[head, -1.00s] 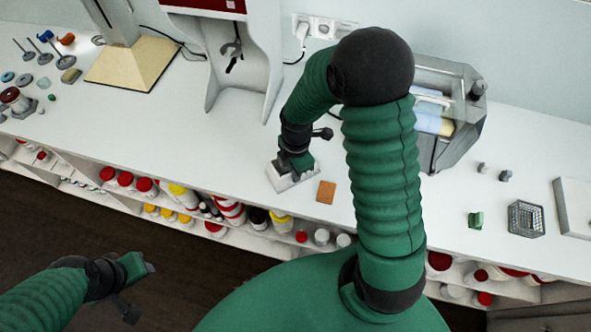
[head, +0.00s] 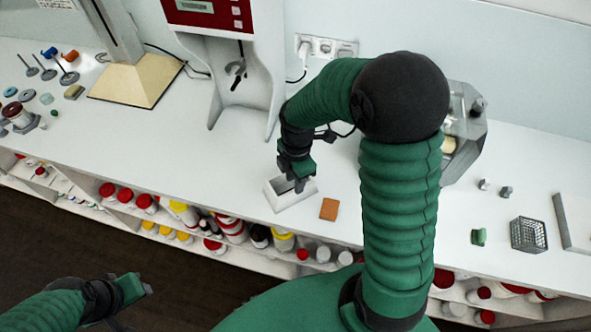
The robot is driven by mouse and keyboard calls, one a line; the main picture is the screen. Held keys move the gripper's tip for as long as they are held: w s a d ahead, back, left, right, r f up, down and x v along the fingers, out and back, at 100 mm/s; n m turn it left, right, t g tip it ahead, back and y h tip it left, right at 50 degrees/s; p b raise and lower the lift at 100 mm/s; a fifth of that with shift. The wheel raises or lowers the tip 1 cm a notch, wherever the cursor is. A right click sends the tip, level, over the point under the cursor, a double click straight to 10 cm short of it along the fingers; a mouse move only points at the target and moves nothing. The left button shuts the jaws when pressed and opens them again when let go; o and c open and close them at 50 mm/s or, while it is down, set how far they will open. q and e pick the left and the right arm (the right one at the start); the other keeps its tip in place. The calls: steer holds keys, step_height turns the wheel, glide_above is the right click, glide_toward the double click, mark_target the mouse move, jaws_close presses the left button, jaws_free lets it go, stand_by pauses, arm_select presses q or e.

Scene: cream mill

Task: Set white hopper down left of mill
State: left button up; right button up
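The white hopper (head: 281,202), a small open-topped box, is at the front part of the white counter. It is left of the grey machine with rollers (head: 467,135), which looks like the mill and is partly hidden by my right arm. My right gripper (head: 298,185) points down at the hopper, its fingertips at the dark opening. I cannot tell whether the fingers grip a wall or are apart. My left gripper (head: 140,287) is low at the left, over the floor, away from the counter; its finger opening is unclear.
An orange-brown tile (head: 329,208) lies just right of the hopper. A white machine with a red panel (head: 208,12) stands behind. A wire basket (head: 528,234) and a green block (head: 478,237) are at right. Counter left of the hopper is clear. Jars fill the shelf below.

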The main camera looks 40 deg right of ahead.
step_height(320, 180, up, 6)
steer(key=s+a+f+m+t, duration=0.2)
steer(key=s+a+m, duration=0.3)
steer(key=m, duration=1.2)
steer(key=shift+s+a+f+t, duration=0.3)
steer(key=shift+s+f+t, duration=0.1)
steer(key=shift+s+f, duration=0.2)
